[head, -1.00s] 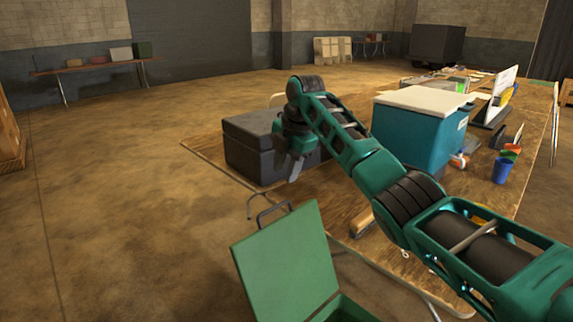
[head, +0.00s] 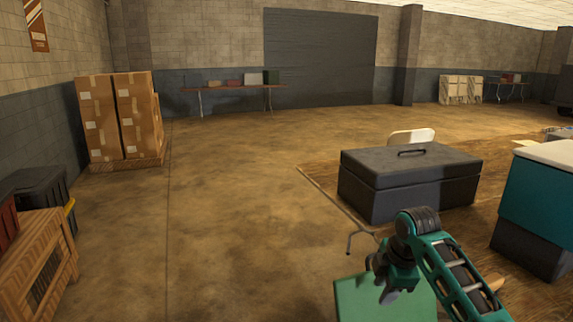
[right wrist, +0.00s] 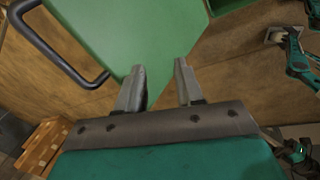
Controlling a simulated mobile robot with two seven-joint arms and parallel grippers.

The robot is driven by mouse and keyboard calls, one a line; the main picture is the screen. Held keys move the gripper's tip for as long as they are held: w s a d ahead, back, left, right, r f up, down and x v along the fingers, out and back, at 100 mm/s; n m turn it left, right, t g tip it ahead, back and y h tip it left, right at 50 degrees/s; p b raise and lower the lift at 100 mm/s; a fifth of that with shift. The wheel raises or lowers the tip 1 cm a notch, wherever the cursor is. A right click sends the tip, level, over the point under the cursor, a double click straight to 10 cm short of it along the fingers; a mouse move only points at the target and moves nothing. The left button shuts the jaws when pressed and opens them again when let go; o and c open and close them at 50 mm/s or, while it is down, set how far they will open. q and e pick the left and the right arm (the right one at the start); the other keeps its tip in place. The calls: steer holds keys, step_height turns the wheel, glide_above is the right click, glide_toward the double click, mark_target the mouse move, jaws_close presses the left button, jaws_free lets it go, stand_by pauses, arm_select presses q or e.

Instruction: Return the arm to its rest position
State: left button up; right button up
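My right arm reaches up from the lower right of the head view. Its gripper (head: 388,290) points down in front of the raised green lid (head: 410,303) of a box. In the right wrist view the two grey fingers of this gripper (right wrist: 160,72) stand apart with nothing between them. The green surface (right wrist: 120,28) and a dark handle (right wrist: 58,50) lie beyond them. Green arm parts show at the right edge of the right wrist view, too small to read a gripper's state. The left gripper does not show in the head view.
A dark grey case (head: 405,185) and a teal cooler (head: 545,195) stand on the wooden table (head: 487,218) at right. Stacked cartons (head: 120,118) and a wooden crate (head: 38,265) stand at left. The floor (head: 235,220) between is clear.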

steer(key=s+a+f+m, duration=0.25)
steer(key=s+f, duration=0.25)
steer(key=s, duration=0.3)
steer(key=s+a+f+m, duration=0.1)
steer(key=s+f+m, duration=0.35)
steer(key=s, duration=0.45)
steer(key=s+d+r+m, duration=0.1)
steer(key=s+r+m, duration=0.1)
steer(key=s+m, duration=0.5)
steer(key=s+d+r+m, duration=0.1)
steer(key=s+d+m, duration=0.1)
steer(key=s, duration=0.9)
steer(key=w+a+f+t+y, duration=0.1)
steer(key=w+a+f+t, duration=0.2)
steer(key=w+f+t, duration=0.5)
steer(key=shift+w+a+f+n, duration=0.2)
steer(key=shift+a+f+n, duration=0.1)
steer(key=shift+f, duration=0.3)
steer(key=shift+d, duration=0.1)
